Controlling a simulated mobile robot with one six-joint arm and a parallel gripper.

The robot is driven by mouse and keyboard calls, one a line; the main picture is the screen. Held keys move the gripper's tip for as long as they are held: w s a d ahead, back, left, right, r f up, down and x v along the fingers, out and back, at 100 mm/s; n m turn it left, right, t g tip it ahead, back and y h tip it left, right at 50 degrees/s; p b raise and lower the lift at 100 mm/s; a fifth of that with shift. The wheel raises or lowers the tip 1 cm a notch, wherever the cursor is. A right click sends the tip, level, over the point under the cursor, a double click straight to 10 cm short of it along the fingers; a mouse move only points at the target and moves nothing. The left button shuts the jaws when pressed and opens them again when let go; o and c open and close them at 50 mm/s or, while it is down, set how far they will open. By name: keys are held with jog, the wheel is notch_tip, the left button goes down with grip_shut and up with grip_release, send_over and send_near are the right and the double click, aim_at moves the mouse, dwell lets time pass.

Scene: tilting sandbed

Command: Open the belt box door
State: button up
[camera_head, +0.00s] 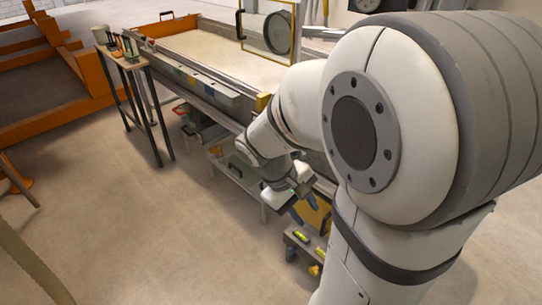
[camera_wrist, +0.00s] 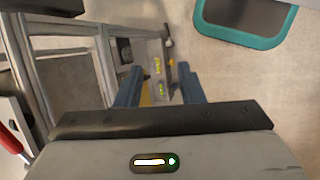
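A clear panel in a yellow frame (camera_head: 268,30), with a black handle (camera_head: 240,23) on its left side and a round wheel behind it, stands at the far side of the sandbed. A yellow panel (camera_head: 316,216) shows low under the sandbed, partly hidden by my arm; I cannot tell which of the two is the belt box door. My gripper (camera_head: 303,208) hangs beside the low yellow panel, pointing down. In the wrist view, my gripper's (camera_wrist: 159,78) two blue fingers are apart, with nothing held between them. A yellow patch (camera_wrist: 147,95) shows behind them.
The sandbed (camera_head: 215,45) runs along the back. A grey unit with yellow labels (camera_head: 302,237) stands below my gripper. A small tool table (camera_head: 125,60) and an orange frame (camera_head: 75,55) are at left. The floor (camera_head: 150,230) in front is clear.

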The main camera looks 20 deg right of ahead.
jog(key=w+d+f+n+g+h+b, duration=0.1)
jog(key=w+d+f+n+h+b, duration=0.25)
jog(key=f, duration=0.35)
jog(key=w+d+f+n+h+b, duration=0.2)
jog(key=d+f+h+b, duration=0.15)
jog(key=f, duration=0.45)
jog(key=w+d+f+n+g+h+b, duration=0.1)
jog(key=w+d+f+n+h+b, duration=0.15)
jog(key=d+f+b, duration=0.35)
jog(key=w+d+f+n+t+h+b, duration=0.1)
jog(key=w+f+n+t+h+b, duration=0.25)
jog(key=f, duration=0.75)
jog(key=w+d+f+n+t+b, duration=0.1)
jog(key=w+f+n+t+b, duration=0.35)
jog(key=f, duration=0.65)
jog(key=shift+n, duration=0.6)
jog(key=d, duration=0.2)
jog(key=w+d, duration=0.1)
jog(key=d, duration=0.3)
jog(key=shift+w+d+r, duration=0.15)
jog(key=shift+w+d, duration=0.1)
grip_shut()
